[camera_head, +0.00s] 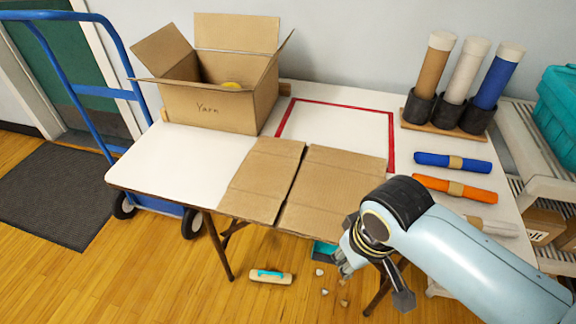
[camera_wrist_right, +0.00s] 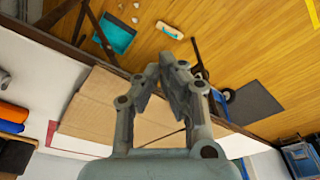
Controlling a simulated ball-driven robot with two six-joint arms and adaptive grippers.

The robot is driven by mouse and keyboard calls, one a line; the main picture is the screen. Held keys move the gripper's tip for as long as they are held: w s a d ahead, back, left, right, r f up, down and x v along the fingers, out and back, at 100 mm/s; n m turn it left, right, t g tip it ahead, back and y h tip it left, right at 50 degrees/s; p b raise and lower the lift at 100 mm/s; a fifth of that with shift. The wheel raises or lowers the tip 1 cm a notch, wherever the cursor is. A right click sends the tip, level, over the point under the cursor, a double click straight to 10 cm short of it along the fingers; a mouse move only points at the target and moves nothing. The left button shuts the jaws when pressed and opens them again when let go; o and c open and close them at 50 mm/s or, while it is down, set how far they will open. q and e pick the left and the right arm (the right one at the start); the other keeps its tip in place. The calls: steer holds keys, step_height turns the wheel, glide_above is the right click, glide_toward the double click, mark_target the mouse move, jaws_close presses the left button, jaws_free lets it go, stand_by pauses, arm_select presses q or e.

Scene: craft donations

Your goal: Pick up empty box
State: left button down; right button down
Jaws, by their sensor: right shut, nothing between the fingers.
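A flattened cardboard box (camera_head: 335,185) lies on the white table, its two panels side by side and reaching the front edge. It also shows in the right wrist view (camera_wrist_right: 105,115), partly behind the gripper. An open cardboard box marked "Yarn" (camera_head: 215,108) stands at the table's back left with its flaps up and something yellow inside. My right gripper (camera_head: 345,262) is by the table's front edge, near the flattened box's right front corner. In the right wrist view its fingers (camera_wrist_right: 177,66) are together with nothing between them. My left gripper is not in view.
A red-taped rectangle (camera_head: 391,150) marks the table behind the flattened box. Upright rolls (camera_head: 464,75) stand in dark cups at the back right; blue and orange rolls (camera_head: 455,189) lie in front of them. A blue hand truck (camera_head: 75,85) stands left. A brush (camera_head: 270,276) and scraps lie on the floor.

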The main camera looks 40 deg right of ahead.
mark_target(296, 189)
steer(key=w+d, duration=0.1)
steer(key=w, duration=0.7)
steer(key=w+d, duration=0.2)
steer(key=w, duration=0.6)
steer(key=w+d+b, duration=0.1)
steer(key=w, duration=0.7)
steer(key=shift+w+d+r, duration=0.1)
steer(key=shift+d+r, duration=0.05)
steer(key=shift+d, duration=0.05)
steer(key=shift+w, duration=0.25)
steer(key=shift+s+f, duration=0.15)
steer(key=shift+f, duration=0.6)
steer(key=s+p, duration=0.2)
steer(key=shift+s+a+p, duration=0.25)
steer(key=shift+s+p, duration=0.05)
steer(key=shift+s, duration=0.05)
steer(key=shift+s+f, duration=0.1)
